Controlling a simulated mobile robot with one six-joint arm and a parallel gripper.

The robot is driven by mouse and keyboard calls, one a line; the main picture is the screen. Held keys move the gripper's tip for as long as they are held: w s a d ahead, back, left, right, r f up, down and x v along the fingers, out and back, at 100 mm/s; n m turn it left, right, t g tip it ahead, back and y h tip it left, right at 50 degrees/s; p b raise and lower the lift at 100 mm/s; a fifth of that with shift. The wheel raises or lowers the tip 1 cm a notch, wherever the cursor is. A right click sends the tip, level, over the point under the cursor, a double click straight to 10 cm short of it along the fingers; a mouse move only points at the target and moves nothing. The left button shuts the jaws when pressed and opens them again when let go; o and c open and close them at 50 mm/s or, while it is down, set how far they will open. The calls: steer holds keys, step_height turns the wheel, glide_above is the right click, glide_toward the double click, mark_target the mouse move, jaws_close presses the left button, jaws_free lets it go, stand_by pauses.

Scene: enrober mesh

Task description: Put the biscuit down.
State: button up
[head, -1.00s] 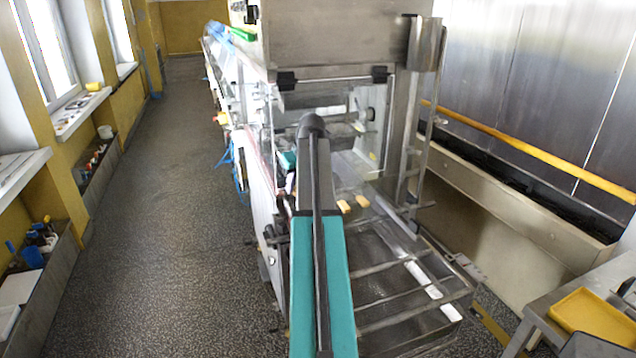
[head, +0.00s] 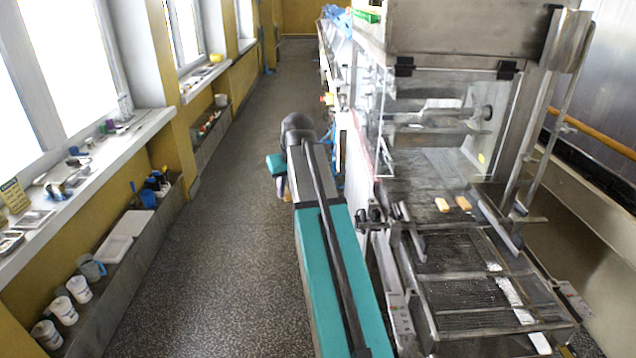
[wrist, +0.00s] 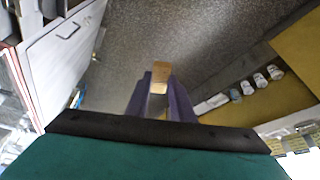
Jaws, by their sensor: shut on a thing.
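My gripper (wrist: 160,80) shows in the wrist view with its two purple fingers shut on a tan biscuit (wrist: 161,68). The biscuit sticks out past the fingertips, with the grey floor far beneath it.
The enrober (head: 450,25) stands to the right of my arm, with a clear panel and metal posts. At left are a windowsill (head: 90,160) with small items and a ledge holding white cups (head: 78,288). The speckled aisle floor (head: 225,260) is clear.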

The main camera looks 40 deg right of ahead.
steer(key=a+f+n+b, duration=0.1)
steer(key=a+n, duration=0.1)
steer(key=a, duration=2.7)
steer(key=shift+s+a+y, duration=0.15)
steer(key=shift+y, duration=0.25)
steer(key=shift+f, duration=0.1)
